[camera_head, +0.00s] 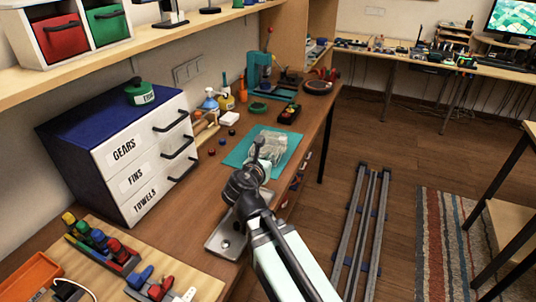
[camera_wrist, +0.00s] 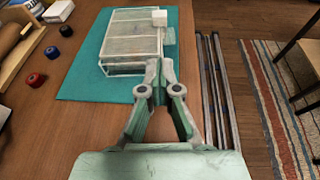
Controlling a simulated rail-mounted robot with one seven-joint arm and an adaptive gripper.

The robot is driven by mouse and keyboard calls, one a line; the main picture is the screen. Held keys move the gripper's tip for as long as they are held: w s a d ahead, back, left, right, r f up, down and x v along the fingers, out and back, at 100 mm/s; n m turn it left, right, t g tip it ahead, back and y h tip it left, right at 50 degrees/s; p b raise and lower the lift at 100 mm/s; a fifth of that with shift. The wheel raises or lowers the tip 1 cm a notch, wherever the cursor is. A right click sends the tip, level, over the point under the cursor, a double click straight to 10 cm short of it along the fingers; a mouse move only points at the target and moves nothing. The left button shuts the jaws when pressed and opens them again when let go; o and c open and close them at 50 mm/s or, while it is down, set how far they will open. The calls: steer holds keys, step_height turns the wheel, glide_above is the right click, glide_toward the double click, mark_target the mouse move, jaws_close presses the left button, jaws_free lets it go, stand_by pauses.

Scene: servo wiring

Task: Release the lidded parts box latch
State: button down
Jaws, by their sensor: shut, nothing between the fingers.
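The lidded parts box (camera_wrist: 125,40) is clear and low, and lies on a teal mat (camera_wrist: 85,75). In the head view the box (camera_head: 273,148) is partly hidden behind my gripper (camera_head: 258,147). In the wrist view a small whitish block (camera_wrist: 160,18) sits at the box's far right corner, and a pale greenish tab (camera_wrist: 169,36) sticks out from its right side; I cannot tell which is the latch. My gripper (camera_wrist: 159,68) is shut and empty, its fingertips at the box's near right corner. I cannot tell whether they touch it.
A drawer cabinet (camera_head: 115,185) stands left on the bench. A teal press (camera_head: 260,72) stands behind. The bench's edge and floor rails (camera_head: 360,235) lie to the right.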

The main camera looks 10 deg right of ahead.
mark_target(282, 140)
steer(key=x, duration=0.7)
steer(key=r+p+x, duration=0.1)
steer(key=x, duration=0.3)
steer(key=shift+w, duration=0.15)
steer(key=shift+w+d+f, duration=0.1)
steer(key=shift+w+d, duration=0.25)
steer(key=shift+w, duration=0.1)
steer(key=shift+w, duration=0.1)
steer(key=w+p, duration=0.1)
steer(key=w+d+p, duration=0.1)
steer(key=shift+w+d, duration=0.2)
steer(key=shift+w, duration=0.05)
steer(key=shift+s, duration=0.1)
steer(key=shift+s+a, duration=0.25)
steer(key=shift+s, duration=0.25)
steer(key=f+v, duration=0.1)
steer(key=v, duration=1.1)
steer(key=shift+s+a+r+b, duration=0.2)
steer(key=shift+s+a+b, duration=0.15)
steer(key=shift+s, duration=0.1)
